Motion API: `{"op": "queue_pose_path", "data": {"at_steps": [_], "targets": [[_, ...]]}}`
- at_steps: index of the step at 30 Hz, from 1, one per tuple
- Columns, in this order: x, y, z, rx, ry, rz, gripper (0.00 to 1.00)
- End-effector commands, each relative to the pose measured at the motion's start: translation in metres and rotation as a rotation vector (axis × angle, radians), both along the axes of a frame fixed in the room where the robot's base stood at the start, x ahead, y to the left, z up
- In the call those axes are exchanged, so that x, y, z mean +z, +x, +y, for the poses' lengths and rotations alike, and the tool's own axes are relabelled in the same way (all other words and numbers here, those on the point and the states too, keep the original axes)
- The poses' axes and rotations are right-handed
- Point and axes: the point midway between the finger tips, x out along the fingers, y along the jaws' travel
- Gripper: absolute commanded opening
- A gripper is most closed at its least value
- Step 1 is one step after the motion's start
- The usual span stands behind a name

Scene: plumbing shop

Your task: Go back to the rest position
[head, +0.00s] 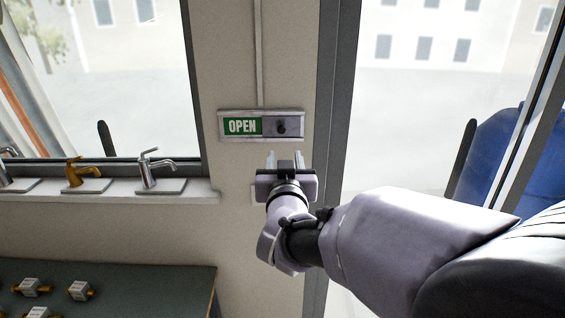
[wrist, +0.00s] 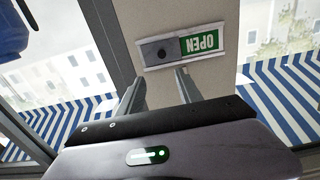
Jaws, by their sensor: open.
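My gripper (head: 285,160) is open and empty in front of the wall between the window and the door frame. In the head view it is just below a sliding sign (head: 261,126) that shows a green OPEN panel at left and a dark knob (head: 282,128) at right. In the wrist view the sign (wrist: 182,47) appears upside down beyond the two fingers (wrist: 158,88). The fingers look apart from the sign and its knob. My arm reaches in from the right.
Several faucets, one a chrome faucet (head: 155,170), stand on the window sill (head: 190,198) at left. A dark green table (head: 150,275) with small brass fittings is at lower left. The door frame (head: 335,110) rises close to the right of my gripper, and a blue barrel-like object (head: 490,150) is farther right.

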Motion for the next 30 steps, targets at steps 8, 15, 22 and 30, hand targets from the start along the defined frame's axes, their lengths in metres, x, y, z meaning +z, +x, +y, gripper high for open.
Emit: {"op": "queue_pose_path", "data": {"at_steps": [8, 15, 22, 30], "targets": [[0.000, -0.006, 0.000, 0.000, 0.000, 0.000, 0.42], [-0.053, -0.042, -0.015, 0.069, 0.126, 0.169, 0.42], [-0.213, -0.211, -0.048, 0.094, 0.360, 0.728, 0.42], [-0.292, -0.328, -0.066, -0.037, 0.482, 1.039, 0.42]]}}
